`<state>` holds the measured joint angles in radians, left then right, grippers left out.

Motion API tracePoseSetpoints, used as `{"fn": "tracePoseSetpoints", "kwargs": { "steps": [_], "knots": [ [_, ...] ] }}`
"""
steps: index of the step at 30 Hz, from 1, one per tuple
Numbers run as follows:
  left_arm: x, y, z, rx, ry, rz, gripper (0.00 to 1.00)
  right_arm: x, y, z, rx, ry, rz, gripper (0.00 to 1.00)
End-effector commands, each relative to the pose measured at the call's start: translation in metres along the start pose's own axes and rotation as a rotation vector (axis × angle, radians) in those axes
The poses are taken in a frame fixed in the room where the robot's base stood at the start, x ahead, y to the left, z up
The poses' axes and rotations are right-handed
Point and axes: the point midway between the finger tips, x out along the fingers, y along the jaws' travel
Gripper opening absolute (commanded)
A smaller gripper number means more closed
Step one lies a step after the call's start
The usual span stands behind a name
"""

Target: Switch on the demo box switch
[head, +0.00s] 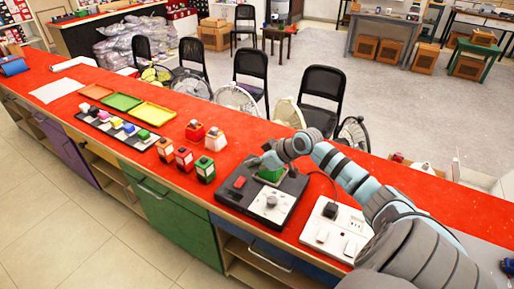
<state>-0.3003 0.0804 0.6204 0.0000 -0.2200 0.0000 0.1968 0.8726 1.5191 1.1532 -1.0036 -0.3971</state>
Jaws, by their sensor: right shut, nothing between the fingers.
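The demo box (262,223) is a low black box on the red counter, with a light panel bearing a round dial (271,201). A small red part (239,182), possibly the switch, sits at its left side. A green piece (268,177) lies at its back. I cannot tell whether the switch is on or off. My right gripper (256,162) is shut and empty, over the back edge of the box, behind the red part. Contact with the box cannot be made out. My left gripper is out of view.
A white panel (325,241) with sockets and a black plug (330,211) lies right of the box, under my right arm. Several coloured blocks (205,168) stand to the left. Chairs (322,95) and fans line the counter's far side.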

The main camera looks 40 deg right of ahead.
Motion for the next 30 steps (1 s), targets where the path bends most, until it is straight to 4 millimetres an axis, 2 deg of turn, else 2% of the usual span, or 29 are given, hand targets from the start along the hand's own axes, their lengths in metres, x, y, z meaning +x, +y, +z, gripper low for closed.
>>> {"fn": "tracePoseSetpoints", "kwargs": {
  "steps": [5,14,16,21,30],
  "knots": [
    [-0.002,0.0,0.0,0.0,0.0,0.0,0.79,-0.018,-0.001,0.0,-0.002,-0.001,0.002,0.0],
    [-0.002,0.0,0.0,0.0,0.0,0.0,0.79,-0.02,-0.002,0.0,0.001,0.001,0.001,0.0],
    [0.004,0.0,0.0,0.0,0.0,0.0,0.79,-0.019,0.0,0.002,-0.01,0.001,0.011,0.0],
    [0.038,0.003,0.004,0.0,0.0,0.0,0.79,-0.019,0.009,0.002,-0.093,0.003,0.093,0.0],
    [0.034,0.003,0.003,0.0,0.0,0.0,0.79,-0.025,0.01,-0.004,-0.103,0.005,0.107,0.0]
  ]
}}
